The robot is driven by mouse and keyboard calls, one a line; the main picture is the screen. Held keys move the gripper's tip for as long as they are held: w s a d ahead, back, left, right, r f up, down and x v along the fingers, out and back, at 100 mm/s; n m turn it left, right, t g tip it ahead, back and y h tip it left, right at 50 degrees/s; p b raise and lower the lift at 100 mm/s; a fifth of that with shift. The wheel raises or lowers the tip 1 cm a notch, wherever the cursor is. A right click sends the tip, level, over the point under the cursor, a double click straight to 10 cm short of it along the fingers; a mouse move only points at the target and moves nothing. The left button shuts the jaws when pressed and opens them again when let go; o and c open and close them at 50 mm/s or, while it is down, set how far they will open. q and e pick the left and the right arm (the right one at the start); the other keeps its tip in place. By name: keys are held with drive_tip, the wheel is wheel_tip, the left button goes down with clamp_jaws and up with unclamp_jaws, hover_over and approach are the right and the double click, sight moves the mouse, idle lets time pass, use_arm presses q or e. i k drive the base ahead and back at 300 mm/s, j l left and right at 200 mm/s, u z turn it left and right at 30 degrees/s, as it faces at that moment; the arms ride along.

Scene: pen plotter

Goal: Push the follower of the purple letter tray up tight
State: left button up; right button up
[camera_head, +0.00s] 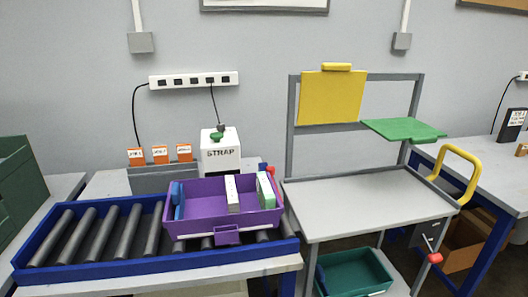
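The purple letter tray (192,225) sits on the roller conveyor, towards its right end. A blue plate (179,201) stands inside at the tray's left end. A white upright piece (232,194) stands right of the middle, and a white and green piece (265,192) stands near the right end. There is a clear gap between the blue plate and the white piece, and a smaller gap between the two pieces on the right. I cannot tell for sure which of these is the follower. A small red part (271,170) shows at the back right corner. Neither gripper is in view.
The blue-framed conveyor (135,268) has bare rollers to the left. A white STRAP machine (220,155) and orange labelled cards (160,154) stand behind. To the right is a grey cart (350,200) with a clear top and a green bin (355,275) below.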

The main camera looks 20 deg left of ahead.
sight(177, 196)
drive_tip(key=u, duration=1.2)
